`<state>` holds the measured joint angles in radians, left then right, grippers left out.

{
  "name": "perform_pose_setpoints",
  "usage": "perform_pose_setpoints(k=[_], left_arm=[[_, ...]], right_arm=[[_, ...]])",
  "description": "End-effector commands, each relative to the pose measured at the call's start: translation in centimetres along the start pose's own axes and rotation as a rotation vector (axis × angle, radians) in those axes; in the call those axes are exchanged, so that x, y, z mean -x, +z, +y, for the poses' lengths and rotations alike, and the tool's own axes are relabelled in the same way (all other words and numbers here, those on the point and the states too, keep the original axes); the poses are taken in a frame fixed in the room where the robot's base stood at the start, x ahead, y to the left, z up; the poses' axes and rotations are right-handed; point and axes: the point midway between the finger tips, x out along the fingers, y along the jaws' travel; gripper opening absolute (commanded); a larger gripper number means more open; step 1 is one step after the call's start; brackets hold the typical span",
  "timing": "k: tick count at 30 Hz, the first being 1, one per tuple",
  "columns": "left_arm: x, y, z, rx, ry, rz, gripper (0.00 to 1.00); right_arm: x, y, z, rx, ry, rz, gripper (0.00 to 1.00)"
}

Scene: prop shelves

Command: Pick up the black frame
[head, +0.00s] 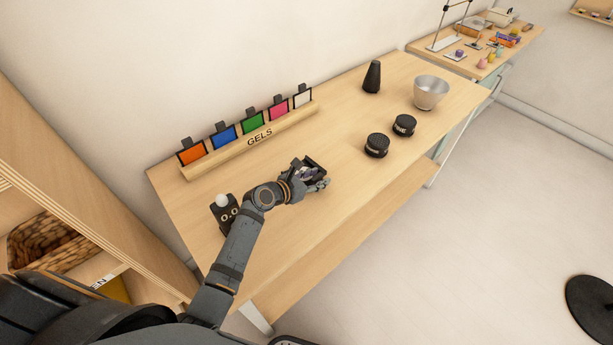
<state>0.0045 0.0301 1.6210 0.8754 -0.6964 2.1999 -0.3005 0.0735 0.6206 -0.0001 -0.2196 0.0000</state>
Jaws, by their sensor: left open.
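My left arm reaches in from the lower left over the table. My left gripper (313,178) is open, low over the middle of the tabletop. A dark, squarish piece that looks like the black frame (309,161) shows right at the gripper's fingers, partly hidden by them. I cannot tell whether the fingers touch it. Several colored gels in black frames stand upright in a wooden rack marked GELS (260,137): orange (191,156), blue (225,137), green (254,121), pink (279,109) and white (302,97). My right gripper is not in view.
A black box with a white knob (224,212) sits near my forearm. The table's front strip is clear.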

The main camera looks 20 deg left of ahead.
Motion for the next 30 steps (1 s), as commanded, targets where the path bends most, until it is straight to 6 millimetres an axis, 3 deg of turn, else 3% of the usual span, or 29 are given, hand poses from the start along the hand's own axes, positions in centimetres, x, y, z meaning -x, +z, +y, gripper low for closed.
perform_pose_setpoints(k=[7, 16, 30], left_arm=[[-0.33, -0.01, -0.01, -0.001, 0.0, 0.0, 0.41], [-0.3, -0.01, 0.01, 0.0, 0.001, 0.0, 0.01], [-0.22, 0.24, 0.03, -0.001, 0.001, -0.002, 0.0]], right_arm=[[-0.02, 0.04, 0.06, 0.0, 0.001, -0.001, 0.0], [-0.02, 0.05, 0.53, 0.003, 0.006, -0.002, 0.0], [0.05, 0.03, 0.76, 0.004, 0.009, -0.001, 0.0]])
